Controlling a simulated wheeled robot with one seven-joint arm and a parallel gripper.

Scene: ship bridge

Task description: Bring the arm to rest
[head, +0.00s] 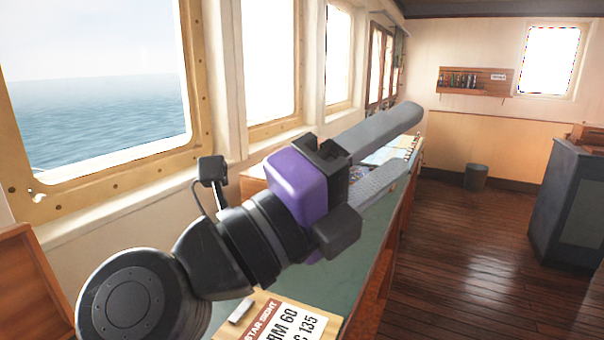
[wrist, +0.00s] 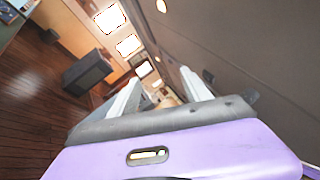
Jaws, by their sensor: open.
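My gripper (head: 402,143) is raised in the head view, stretched out toward the upper right above the green-topped counter along the windows. Its two grey fingers stand apart with nothing between them. The purple gripper body and black wrist joints show behind the fingers. In the wrist view my gripper (wrist: 163,92) points out into the room with its fingers spread and empty. The arm hides part of the counter (head: 352,285).
A card reading "STAR SIGHT" (head: 285,322) lies on the near counter. Papers (head: 385,152) lie at its far end. A bin (head: 475,177) stands by the back wall. A dark cabinet (head: 568,205) stands at right, also in the wrist view (wrist: 88,70). The wooden floor between is clear.

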